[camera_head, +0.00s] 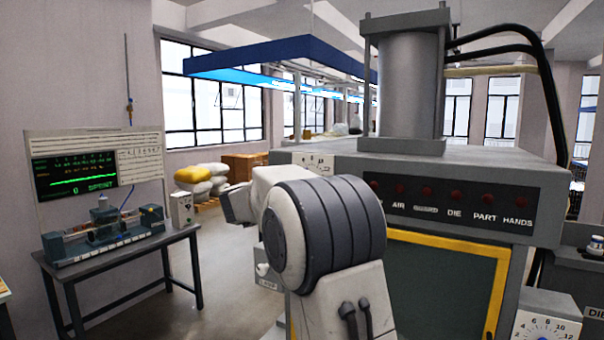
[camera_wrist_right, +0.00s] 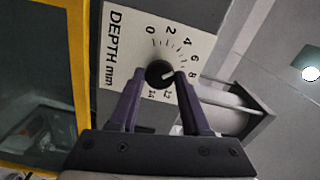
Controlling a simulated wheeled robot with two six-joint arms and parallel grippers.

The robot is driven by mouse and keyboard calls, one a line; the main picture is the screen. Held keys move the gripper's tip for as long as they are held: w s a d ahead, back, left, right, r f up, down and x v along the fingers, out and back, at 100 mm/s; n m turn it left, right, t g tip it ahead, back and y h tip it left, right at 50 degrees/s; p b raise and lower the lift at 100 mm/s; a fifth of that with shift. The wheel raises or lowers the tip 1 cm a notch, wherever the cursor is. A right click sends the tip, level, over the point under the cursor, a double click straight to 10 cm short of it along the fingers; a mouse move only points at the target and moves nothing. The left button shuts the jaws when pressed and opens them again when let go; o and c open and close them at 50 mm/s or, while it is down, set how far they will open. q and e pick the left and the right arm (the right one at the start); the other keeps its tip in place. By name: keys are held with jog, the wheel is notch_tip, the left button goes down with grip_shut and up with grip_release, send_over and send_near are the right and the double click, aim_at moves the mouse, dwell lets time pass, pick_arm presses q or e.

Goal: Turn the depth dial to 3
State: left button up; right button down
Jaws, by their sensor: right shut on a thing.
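In the right wrist view the black knob of the depth dial (camera_wrist_right: 155,66) sits on a white plate (camera_wrist_right: 113,52) marked DEPTH mm. A pale mark on the knob points right in that view, toward the 6 to 8 side; I cannot read the exact value. My right gripper (camera_wrist_right: 161,73) has its purple fingers on either side of the knob and is shut on it. In the head view a white numbered plate (camera_head: 314,160) shows on the machine's upper left front, partly hidden by my arm, which also hides the gripper there. My left gripper is not in view.
The grey press (camera_head: 480,165) has a yellow-framed front (camera_head: 450,243) below a row of red lamps. Another numbered dial box (camera_head: 547,318) stands at the lower right. A bench (camera_head: 140,270) with a device stands at the left, with open floor between.

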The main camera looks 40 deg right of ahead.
jog(key=shift+n+p, duration=2.55)
jog(key=shift+n, duration=0.95)
jog(key=shift+f, duration=0.1)
jog(key=shift+c, duration=1.8)
grip_release()
jog(key=shift+a, duration=0.1)
